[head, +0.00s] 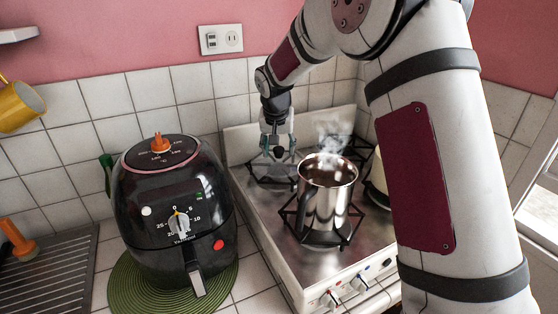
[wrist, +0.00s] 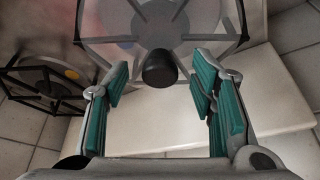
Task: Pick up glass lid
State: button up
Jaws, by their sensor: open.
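The glass lid (wrist: 205,22) lies over the back-left burner of the stove. In the wrist view its clear disc fills the top middle, with burner bars showing through or around it. Its round black knob (wrist: 160,68) stands up between my fingertips, with a gap on each side. My gripper (wrist: 160,80) is open, its teal pads on either side of the knob and not touching it. In the head view my gripper (head: 278,143) points down over the back-left burner, and the lid is small and hard to make out there.
A steaming steel pot (head: 326,195) stands on the front burner, close to the right of my gripper. A black air fryer (head: 170,215) stands on a green mat (head: 118,285) left of the stove (head: 262,235). The tiled wall is close behind. A cream pot is partly hidden behind my arm.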

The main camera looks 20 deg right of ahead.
grip_shut()
jog(key=shift+r, duration=0.15)
